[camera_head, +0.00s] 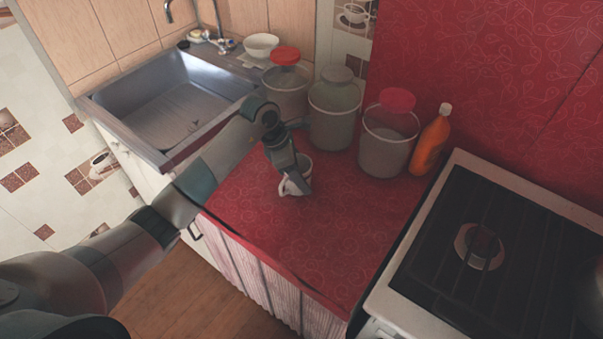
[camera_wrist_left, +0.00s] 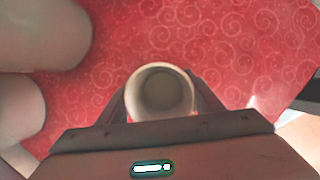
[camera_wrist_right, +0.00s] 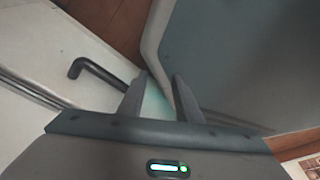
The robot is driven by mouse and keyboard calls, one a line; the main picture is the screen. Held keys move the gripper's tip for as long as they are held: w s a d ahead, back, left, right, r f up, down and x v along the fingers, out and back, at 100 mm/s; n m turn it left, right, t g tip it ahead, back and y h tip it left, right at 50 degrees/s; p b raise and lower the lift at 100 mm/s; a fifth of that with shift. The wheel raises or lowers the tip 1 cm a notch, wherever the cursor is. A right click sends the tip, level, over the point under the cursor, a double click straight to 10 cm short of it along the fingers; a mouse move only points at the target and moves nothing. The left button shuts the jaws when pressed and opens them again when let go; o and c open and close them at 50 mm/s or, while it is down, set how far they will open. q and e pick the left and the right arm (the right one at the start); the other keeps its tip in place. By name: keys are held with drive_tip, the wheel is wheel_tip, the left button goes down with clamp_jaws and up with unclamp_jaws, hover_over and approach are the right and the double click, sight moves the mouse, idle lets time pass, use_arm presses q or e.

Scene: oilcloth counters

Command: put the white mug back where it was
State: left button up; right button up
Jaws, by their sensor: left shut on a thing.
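The white mug (camera_head: 297,186) is upright, or nearly so, at the red counter (camera_head: 262,222). I cannot tell whether its base touches the cloth. My left gripper (camera_head: 291,172) comes down over it from above and is shut on it, partly hiding it. In the left wrist view the mug (camera_wrist_left: 160,90) sits between the two fingers, its round opening facing the camera. My right gripper (camera_wrist_right: 161,82) shows only in the right wrist view; its fingers are apart with nothing between them, in front of a white cabinet front with a dark handle.
Several lidded buckets (camera_head: 387,147) stand behind the mug, with an orange bottle (camera_head: 431,141) at their right. A metal sink (camera_head: 165,110) is to the left, and a stove (camera_head: 470,240) to the right. The counter in front of the mug is clear.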

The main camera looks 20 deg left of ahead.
use_arm(q)
drive_tip(key=o, duration=1.3)
drive_tip(key=shift+f, duration=0.1)
use_arm(e)
drive_tip(key=shift+w, duration=0.4)
drive_tip(key=shift+w+r, duration=0.15)
drive_tip(key=shift+w, duration=0.15)
drive_tip(key=shift+s, duration=0.1)
